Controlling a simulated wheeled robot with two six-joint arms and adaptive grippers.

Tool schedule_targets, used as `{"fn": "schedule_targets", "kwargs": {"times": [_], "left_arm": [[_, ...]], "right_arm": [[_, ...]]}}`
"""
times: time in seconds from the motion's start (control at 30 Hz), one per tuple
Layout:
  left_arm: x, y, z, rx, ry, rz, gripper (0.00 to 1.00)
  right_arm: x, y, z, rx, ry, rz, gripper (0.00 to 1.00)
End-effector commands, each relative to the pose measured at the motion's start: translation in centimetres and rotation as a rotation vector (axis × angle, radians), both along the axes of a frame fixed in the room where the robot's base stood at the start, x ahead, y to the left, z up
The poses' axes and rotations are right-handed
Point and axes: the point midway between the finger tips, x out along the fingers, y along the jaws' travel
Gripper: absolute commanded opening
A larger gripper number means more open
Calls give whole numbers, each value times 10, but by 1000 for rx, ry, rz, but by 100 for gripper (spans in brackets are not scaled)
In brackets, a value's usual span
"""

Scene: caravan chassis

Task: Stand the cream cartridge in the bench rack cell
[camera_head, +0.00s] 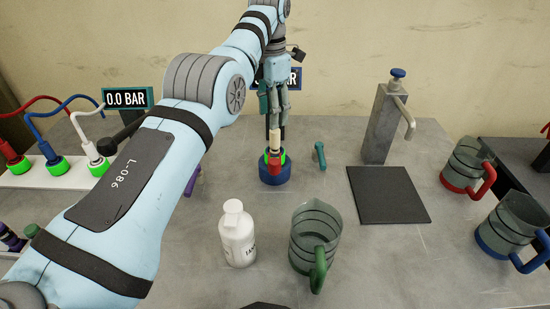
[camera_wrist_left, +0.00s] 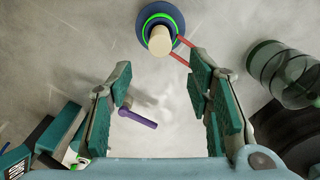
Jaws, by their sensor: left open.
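The cream cartridge (camera_head: 275,137) stands upright in a round blue base (camera_head: 275,177) with a green ring, and a red part shows at its front. In the left wrist view the cream cartridge (camera_wrist_left: 160,41) is near the top, with the blue base (camera_wrist_left: 146,17) around it and red prongs beside it. My left gripper (camera_head: 276,108) is above and around the cartridge's upper end in the head view; exact clearance is unclear. In the wrist view its open jaws (camera_wrist_left: 160,80) have nothing between them. I cannot identify the bench rack cell for certain. My right gripper is not in view.
A white bottle (camera_head: 238,238) and a green-handled jug (camera_head: 316,240) stand in front. A grey tap post (camera_head: 381,128) and dark mat (camera_head: 388,195) are to the right, with red-handled (camera_head: 464,168) and blue-handled (camera_head: 508,228) jugs. A white strip (camera_head: 60,176) with hoses lies left.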

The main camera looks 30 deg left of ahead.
Motion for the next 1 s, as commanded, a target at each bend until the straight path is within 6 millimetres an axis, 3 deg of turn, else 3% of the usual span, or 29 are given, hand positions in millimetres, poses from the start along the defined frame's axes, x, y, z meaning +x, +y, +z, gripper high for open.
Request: {"fn": "schedule_targets", "kwargs": {"times": [0.03, 0.27, 0.43, 0.7, 1.0], "left_arm": [[0, 0, -23, 0, 1, 0, 46], [1, -3, -45, 0, 1, -1, 46], [2, -6, -79, 0, 1, -1, 46], [2, -6, -80, 0, 1, -1, 46], [2, -6, -79, 0, 1, -1, 0]], "right_arm": [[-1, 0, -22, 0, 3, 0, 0], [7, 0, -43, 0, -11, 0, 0], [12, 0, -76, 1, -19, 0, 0], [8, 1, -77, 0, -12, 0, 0], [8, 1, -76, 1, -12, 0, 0]]}}
